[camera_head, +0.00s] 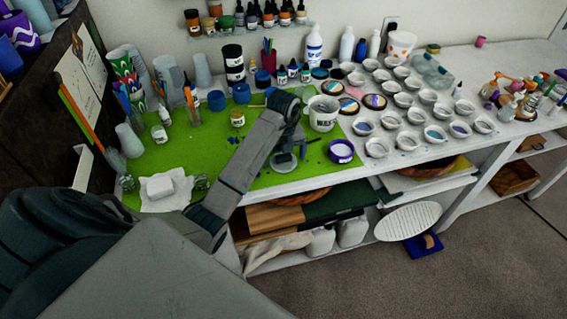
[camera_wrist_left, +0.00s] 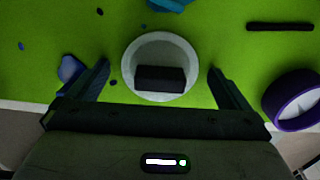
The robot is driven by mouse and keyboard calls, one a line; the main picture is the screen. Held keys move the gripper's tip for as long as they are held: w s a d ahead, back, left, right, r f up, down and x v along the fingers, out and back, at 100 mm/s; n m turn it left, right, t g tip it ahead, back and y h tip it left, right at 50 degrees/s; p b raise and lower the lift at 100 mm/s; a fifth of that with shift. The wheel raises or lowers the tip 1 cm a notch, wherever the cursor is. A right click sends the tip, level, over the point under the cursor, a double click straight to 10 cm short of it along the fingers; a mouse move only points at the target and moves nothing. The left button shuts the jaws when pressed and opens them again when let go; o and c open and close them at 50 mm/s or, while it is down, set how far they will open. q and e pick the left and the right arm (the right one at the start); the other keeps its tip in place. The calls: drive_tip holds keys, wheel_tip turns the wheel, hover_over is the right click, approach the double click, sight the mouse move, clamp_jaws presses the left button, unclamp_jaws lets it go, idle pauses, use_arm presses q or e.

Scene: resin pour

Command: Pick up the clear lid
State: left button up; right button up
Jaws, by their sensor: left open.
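A round pale, see-through piece with a dark rectangular patch in its middle lies on the green mat (camera_head: 180,158); it looks like the clear lid (camera_head: 283,161). In the left wrist view the lid (camera_wrist_left: 160,42) sits between my fingers, with its dark patch toward the palm side. My left gripper (camera_head: 287,147) is above the lid, pointing down, and hides part of it. In the left wrist view my left gripper (camera_wrist_left: 160,84) is open, one finger on each side of the lid, with nothing visibly held. I cannot tell whether the fingers touch it. My right gripper is not in view.
A purple-rimmed container (camera_head: 341,152) stands close on the right, and a white lettered cup (camera_head: 321,115) behind. Several small white cups (camera_head: 407,141) fill the table's right side. A white block (camera_head: 160,186) lies at the mat's front left. Dark bits lie near the lid.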

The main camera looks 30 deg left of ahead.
use_arm(q)
drive_tip(key=c, duration=1)
drive_tip(key=shift+r, duration=0.1)
